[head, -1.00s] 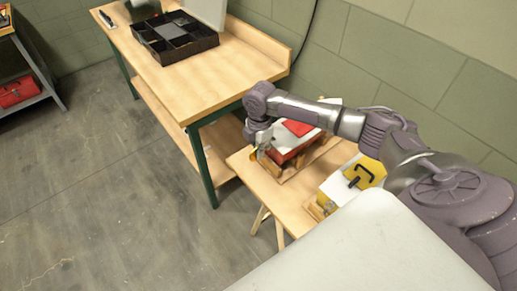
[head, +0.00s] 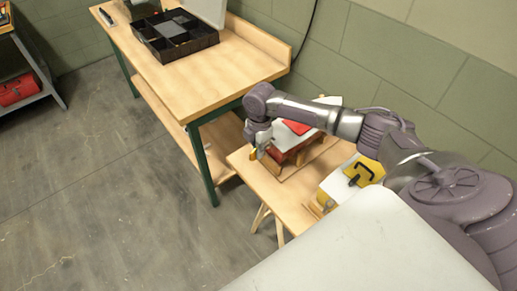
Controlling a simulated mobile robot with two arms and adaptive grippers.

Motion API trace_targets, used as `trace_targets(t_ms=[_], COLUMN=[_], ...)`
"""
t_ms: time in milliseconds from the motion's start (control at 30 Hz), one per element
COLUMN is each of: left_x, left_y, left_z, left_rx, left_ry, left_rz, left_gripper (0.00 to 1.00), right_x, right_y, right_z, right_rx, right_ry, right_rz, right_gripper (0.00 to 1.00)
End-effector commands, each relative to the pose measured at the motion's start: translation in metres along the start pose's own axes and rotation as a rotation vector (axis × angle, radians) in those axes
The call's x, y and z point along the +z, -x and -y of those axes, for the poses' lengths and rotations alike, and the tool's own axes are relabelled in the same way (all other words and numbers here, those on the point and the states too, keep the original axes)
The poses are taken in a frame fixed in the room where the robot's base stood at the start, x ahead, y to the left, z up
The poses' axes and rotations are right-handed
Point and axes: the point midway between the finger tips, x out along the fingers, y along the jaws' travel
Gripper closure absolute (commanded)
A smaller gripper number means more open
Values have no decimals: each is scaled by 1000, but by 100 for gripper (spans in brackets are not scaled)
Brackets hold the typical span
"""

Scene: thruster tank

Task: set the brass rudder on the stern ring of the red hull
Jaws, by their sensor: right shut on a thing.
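The red hull (head: 289,156) sits in a wooden cradle on a low trestle table, with a white deck and a red patch on top. My right gripper (head: 258,152) is at the hull's left end, pointing down, close beside it. It is shut on a small brass-coloured piece, which looks like the brass rudder (head: 253,154). The fingers hide much of this piece. The stern ring cannot be made out, and I cannot tell whether the piece touches the hull. My left gripper is not in view.
A yellow and white hull (head: 340,184) with a black handle stands nearer on the trestle table (head: 283,197). A workbench (head: 215,80) at the back left holds a black divided tray (head: 184,50). A red toolbox (head: 17,90) is far left. The floor between is clear.

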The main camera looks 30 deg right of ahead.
Motion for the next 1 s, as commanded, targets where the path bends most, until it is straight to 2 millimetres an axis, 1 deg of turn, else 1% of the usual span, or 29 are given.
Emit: trace_targets(t_ms=[567,1000], left_x=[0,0], left_y=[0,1], left_z=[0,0], left_rx=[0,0], left_ry=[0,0], left_rz=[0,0], left_gripper=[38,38], right_x=[0,1], right_y=[-3,-9], right_z=[0,0], right_rx=[0,0], right_ry=[0,1], right_rz=[0,1], right_gripper=[100,100])
